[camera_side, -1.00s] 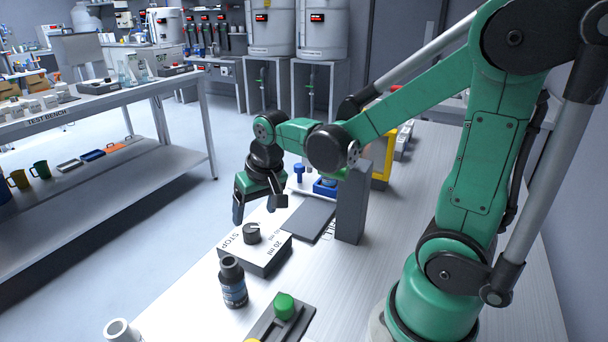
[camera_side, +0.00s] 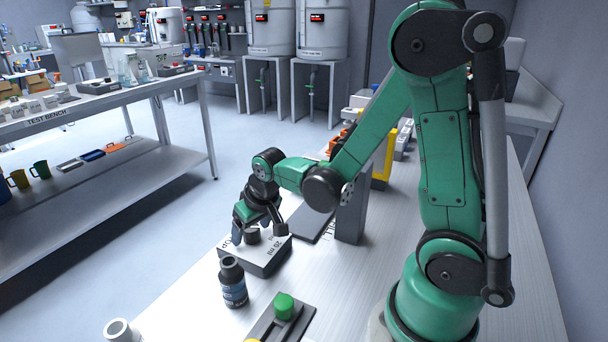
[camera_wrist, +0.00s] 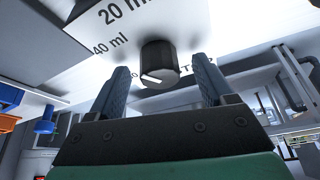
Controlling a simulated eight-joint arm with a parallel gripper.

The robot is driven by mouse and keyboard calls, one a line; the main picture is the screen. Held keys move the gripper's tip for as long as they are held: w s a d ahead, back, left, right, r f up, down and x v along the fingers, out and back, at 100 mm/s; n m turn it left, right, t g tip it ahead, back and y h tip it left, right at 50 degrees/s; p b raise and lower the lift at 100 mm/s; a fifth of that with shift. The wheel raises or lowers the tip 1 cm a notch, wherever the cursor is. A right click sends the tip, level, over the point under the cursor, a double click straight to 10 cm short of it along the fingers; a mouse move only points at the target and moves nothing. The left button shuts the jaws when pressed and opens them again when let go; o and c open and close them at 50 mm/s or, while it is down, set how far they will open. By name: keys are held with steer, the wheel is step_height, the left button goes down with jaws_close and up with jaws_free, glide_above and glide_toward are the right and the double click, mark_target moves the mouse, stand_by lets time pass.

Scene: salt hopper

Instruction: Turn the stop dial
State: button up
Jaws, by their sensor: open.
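The stop dial is a dark round knob (camera_side: 253,236) on top of a white box (camera_side: 262,262) lettered with STOP and 20 ml. In the wrist view the knob (camera_wrist: 160,64) shows a white pointer mark, with 20 ml and 40 ml printed near it. My gripper (camera_side: 256,240) is down over the box with its fingers apart on either side of the knob. In the wrist view my gripper (camera_wrist: 163,85) is open, one finger left and one right of the knob, with gaps showing. I cannot tell any contact.
A dark bottle (camera_side: 232,282) stands just in front of the box. A green button on a grey base (camera_side: 284,306) is at the front. A dark grey pad (camera_side: 312,222) and upright post (camera_side: 351,212) stand right of the box. Bare bench lies to the right.

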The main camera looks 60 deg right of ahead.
jaws_close()
steer(key=shift+m, duration=0.4)
steer(key=shift+a+m+g+h, duration=0.1)
steer(key=shift+m+g+h, duration=0.3)
steer(key=shift+m, duration=0.85)
steer(key=shift+m+g+h, duration=0.2)
steer(key=shift+m+h, duration=0.4)
steer(key=shift+m, duration=0.65)
jaws_free()
